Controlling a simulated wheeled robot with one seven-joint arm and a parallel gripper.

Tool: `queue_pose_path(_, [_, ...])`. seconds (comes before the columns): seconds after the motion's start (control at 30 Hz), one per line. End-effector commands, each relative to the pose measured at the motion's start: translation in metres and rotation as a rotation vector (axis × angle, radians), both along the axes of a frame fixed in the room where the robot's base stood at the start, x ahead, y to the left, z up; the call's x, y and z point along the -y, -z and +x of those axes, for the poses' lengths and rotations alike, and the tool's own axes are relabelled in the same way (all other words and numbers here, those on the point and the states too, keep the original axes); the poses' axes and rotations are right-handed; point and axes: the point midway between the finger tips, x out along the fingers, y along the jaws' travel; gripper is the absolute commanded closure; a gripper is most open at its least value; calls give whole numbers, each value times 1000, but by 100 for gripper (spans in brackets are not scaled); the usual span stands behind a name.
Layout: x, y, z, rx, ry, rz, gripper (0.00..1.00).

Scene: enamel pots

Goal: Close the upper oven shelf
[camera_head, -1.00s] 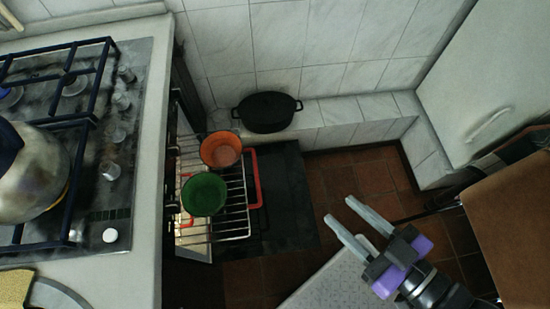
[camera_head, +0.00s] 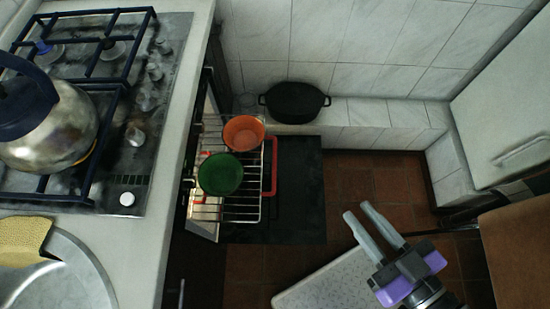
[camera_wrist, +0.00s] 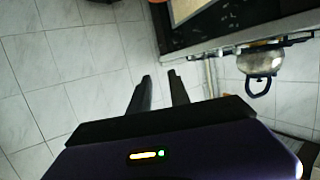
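The upper oven shelf (camera_head: 247,209) is a wire rack pulled out of the oven on the left in the head view. An orange bowl (camera_head: 243,133) and a green bowl (camera_head: 220,174) stand on it. A red-edged part (camera_head: 270,168) shows just beside and below the rack. The black oven door (camera_head: 295,190) lies folded down beneath. My gripper (camera_head: 364,219) is to the right of the shelf, apart from it, fingers spread and empty. In the wrist view my gripper (camera_wrist: 158,76) also has a gap between its fingers; the shelf cannot be made out there.
A black pot (camera_head: 295,102) stands on the tiled ledge behind the oven door. A kettle (camera_head: 48,125) sits on the stove at left. A brown board-like surface (camera_head: 520,245) is at right. Open tiled floor (camera_head: 375,180) lies between.

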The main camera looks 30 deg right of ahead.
Motion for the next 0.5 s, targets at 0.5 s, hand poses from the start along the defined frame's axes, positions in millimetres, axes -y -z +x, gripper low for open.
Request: queue_pose_path(0.5, [70, 43, 116, 158, 231, 31, 100])
